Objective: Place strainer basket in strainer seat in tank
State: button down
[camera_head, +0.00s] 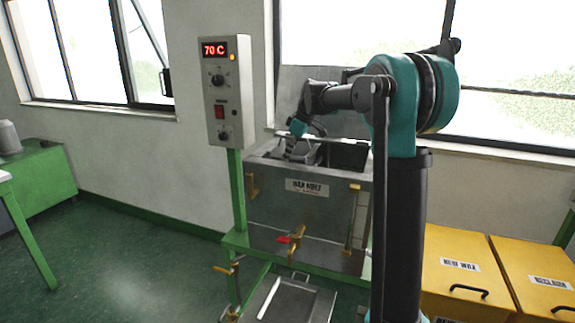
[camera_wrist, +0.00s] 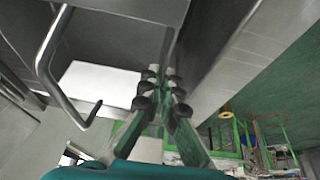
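The grey melt tank (camera_head: 270,205) stands at the middle in the head view, its top open. A small grey metal piece (camera_head: 305,152), perhaps the strainer basket, shows at the tank's left opening, partly hidden by my gripper (camera_head: 295,132). My gripper points down at this spot. In the wrist view my gripper's fingers (camera_wrist: 162,88) are close together, with a narrow gap near the tips. Whether they pinch anything is unclear. A bent metal handle (camera_wrist: 43,65) is left of the fingers, apart from them. The strainer seat cannot be made out.
A control box (camera_head: 222,92) reading 70 C stands on a green post left of the tank. A raised lid (camera_head: 290,90) is behind the tank. Yellow bins (camera_head: 465,262) are at right, a metal tray (camera_head: 290,300) is below. Floor at left is clear.

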jog(key=shift+f, duration=1.7)
jog(key=shift+f, duration=0.6)
jog(key=c, duration=1.7)
grip_release()
jog(key=shift+r, duration=0.15)
jog(key=shift+r, duration=0.3)
jog(key=v, duration=1.2)
jog(key=shift+a+r, duration=0.1)
jog(key=shift+r, duration=0.15)
